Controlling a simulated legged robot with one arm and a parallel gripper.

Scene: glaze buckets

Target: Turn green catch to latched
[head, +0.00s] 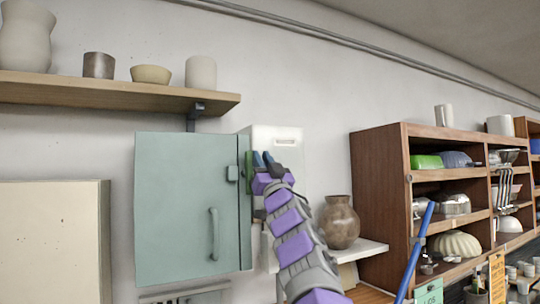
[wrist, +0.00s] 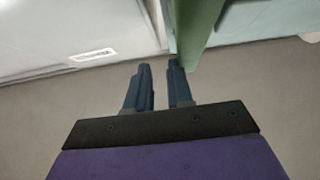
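The green catch (head: 248,164) is a narrow upright bar at the right edge of a teal cabinet (head: 180,205). In the wrist view the green catch (wrist: 195,30) is a long green bar running up from beside my right finger. My gripper (head: 263,160) is at the catch, just to its right in the head view. In the wrist view my gripper (wrist: 159,70) has two blue fingers with a narrow gap and nothing between them. The catch's lower end overlaps or sits close beside the right fingertip; I cannot tell if they touch. My arm hides part of the area below.
A white panel (head: 277,146) with a slot stands right of the cabinet. A brown vase (head: 339,222) sits on a small shelf to the right, near my arm. A wooden shelf (head: 110,92) with pots hangs above. A wooden rack (head: 378,185) stands further right.

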